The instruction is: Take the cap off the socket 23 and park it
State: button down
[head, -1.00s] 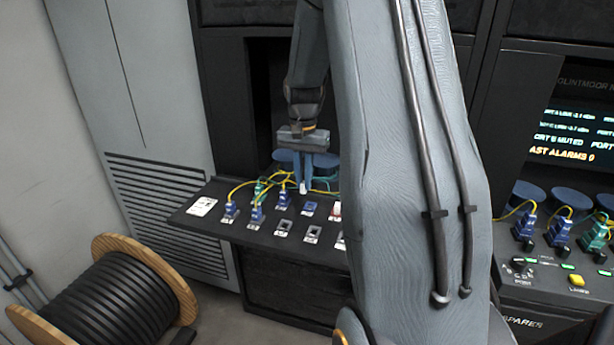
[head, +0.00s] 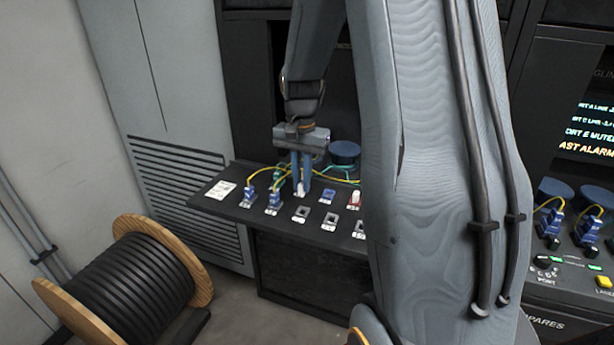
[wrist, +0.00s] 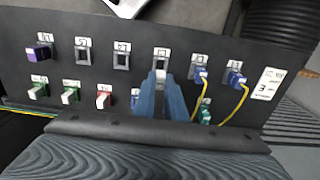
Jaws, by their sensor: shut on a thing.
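My gripper (head: 301,182) is shut on a small white cap (head: 300,192), which shows at its fingertips in the head view. The cap is over the back row of the sloping socket panel (head: 222,207), between a green plug and a blue-capped socket (head: 327,196). I cannot tell whether the cap touches the panel. The socket numbers are too small to read, so I cannot pick out socket 23.
Blue plugs with yellow cords (head: 273,207) stand left of the gripper. Open sockets (head: 300,213) lie in the front row. A red-and-white cap (head: 354,198) stands to the right. Looped cords and a blue round holder (head: 345,153) are behind. A cable reel (head: 130,280) stands on the floor.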

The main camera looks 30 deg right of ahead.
jog(key=shift+d+f+b, duration=0.1)
jog(key=shift+f+b, duration=0.8)
jog(key=shift+f, duration=1.95)
jog(key=shift+p, duration=0.7)
jog(key=shift+f, duration=0.55)
jog(key=c, duration=1.7)
grip_release()
jog(key=shift+r, duration=0.1)
jog(key=shift+r+b, duration=1.05)
jog(key=shift+r, duration=2.75)
